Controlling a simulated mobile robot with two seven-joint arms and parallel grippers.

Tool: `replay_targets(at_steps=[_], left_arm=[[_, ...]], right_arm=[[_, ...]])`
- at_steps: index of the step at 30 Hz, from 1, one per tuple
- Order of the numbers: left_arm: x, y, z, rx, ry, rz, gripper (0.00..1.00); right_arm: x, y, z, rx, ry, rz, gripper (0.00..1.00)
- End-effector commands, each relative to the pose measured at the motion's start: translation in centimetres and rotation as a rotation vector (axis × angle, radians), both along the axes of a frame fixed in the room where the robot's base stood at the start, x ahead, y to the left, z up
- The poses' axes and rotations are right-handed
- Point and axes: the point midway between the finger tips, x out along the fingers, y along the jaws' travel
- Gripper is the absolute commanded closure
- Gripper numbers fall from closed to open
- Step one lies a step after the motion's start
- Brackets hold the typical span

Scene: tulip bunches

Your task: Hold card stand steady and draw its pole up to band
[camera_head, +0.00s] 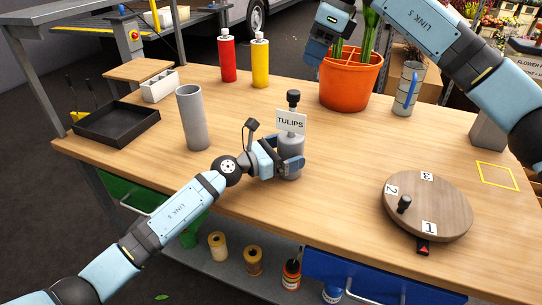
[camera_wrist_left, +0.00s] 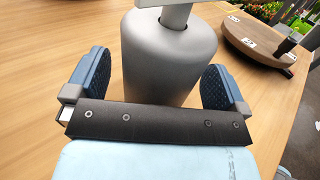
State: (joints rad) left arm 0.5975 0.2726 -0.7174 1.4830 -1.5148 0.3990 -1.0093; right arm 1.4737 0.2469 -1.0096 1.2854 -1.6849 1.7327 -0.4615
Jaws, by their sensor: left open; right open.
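The card stand has a grey rounded base (camera_head: 290,165) on the wooden table, with a white card (camera_head: 291,121) reading TULIPS and a dark knob (camera_head: 293,97) on top. Its base fills the middle of the left wrist view (camera_wrist_left: 168,55). My left gripper (camera_head: 292,163) is open, its two blue pads on either side of the base, with gaps visible on both sides in the left wrist view. The pole is mostly hidden behind the card. My right gripper (camera_head: 331,40) is at the top, by green stems over the orange pot; its fingers are hard to make out.
An orange divided pot (camera_head: 349,92) holds stems at the back. A round numbered turntable (camera_head: 445,205) is at the right. A grey cylinder (camera_head: 194,120), a black tray (camera_head: 115,128) and red (camera_head: 227,60) and yellow (camera_head: 260,62) bottles stand left and behind. The table between stand and turntable is clear.

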Motion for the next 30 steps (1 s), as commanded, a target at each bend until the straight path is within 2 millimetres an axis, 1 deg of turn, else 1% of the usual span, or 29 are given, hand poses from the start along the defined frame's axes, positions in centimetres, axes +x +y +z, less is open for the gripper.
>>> replay_targets(at_steps=[3,12,13,14,15,20,21,30], left_arm=[[0.38,-0.64,0.07,-0.001,-0.001,0.0,0.0],[0.48,-0.8,0.02,0.0,0.0,0.0,0.0],[0.47,-0.79,0.02,0.0,0.0,0.0,0.05],[0.47,-0.79,0.02,0.0,0.0,0.0,0.11],[0.47,-0.79,0.02,0.0,0.0,0.0,0.21],[0.47,-0.78,0.02,0.0,0.0,0.0,0.57],[0.47,-0.78,0.02,0.0,0.0,0.0,0.62],[0.46,-0.77,0.02,0.0,0.0,0.0,0.62]], right_arm=[[0.0,0.0,0.0,0.0,0.0,0.0,0.57],[0.0,0.01,0.0,0.0,0.0,0.0,0.57],[0.0,0.01,0.0,0.0,0.0,0.0,0.57],[0.0,0.01,0.0,0.0,0.0,0.0,0.57],[0.0,0.01,0.0,0.0,0.0,0.0,0.57],[0.0,0.01,0.0,0.0,0.0,0.0,0.57],[0.0,0.01,0.0,0.0,0.0,0.0,0.57],[0.0,0.01,0.0,0.0,0.0,0.0,0.57]])
